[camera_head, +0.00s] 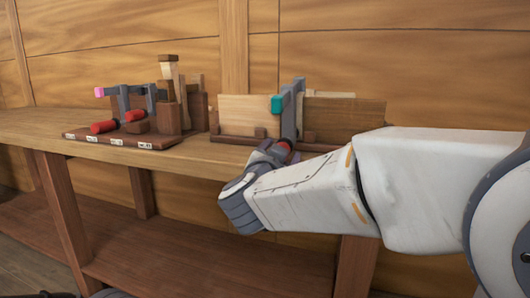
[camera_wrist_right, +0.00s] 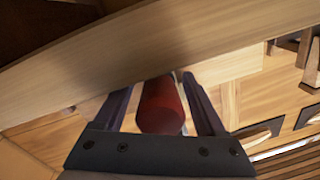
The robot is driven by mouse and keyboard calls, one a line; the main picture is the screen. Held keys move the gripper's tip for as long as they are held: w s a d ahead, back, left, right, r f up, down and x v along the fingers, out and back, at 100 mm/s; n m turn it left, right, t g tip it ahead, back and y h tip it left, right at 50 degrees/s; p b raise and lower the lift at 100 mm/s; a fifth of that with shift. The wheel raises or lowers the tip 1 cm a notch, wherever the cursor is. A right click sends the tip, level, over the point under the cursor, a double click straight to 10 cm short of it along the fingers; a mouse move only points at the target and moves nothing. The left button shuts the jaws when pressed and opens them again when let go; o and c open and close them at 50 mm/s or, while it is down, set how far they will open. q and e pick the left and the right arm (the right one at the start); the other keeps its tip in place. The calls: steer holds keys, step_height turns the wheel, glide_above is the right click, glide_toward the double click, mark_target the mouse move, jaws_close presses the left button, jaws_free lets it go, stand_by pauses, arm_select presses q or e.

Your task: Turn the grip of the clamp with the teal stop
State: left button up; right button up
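The clamp with the teal stop (camera_head: 277,104) stands on the bench at the centre of the head view, its grey frame (camera_head: 290,115) clamped over light and brown boards. Its red grip (camera_head: 284,145) hangs low at the front, partly hidden by my right gripper (camera_head: 272,152). In the right wrist view the red grip (camera_wrist_right: 160,106) lies between the two dark fingers of my right gripper (camera_wrist_right: 160,88). The fingers are apart, with gaps visible beside the grip, so the gripper looks open around it. My left gripper is not in view.
The bench top (camera_head: 205,158) is clear between the rack and the teal-stop clamp. A lower shelf (camera_head: 200,265) runs beneath.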

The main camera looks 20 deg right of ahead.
steer(key=shift+s, duration=0.1)
steer(key=shift+s+a, duration=0.2)
steer(key=shift+s, duration=0.05)
steer(key=p+v, duration=0.3)
steer(key=v, duration=0.6)
steer(key=shift+s+a, duration=0.15)
steer(key=shift+s, duration=0.2)
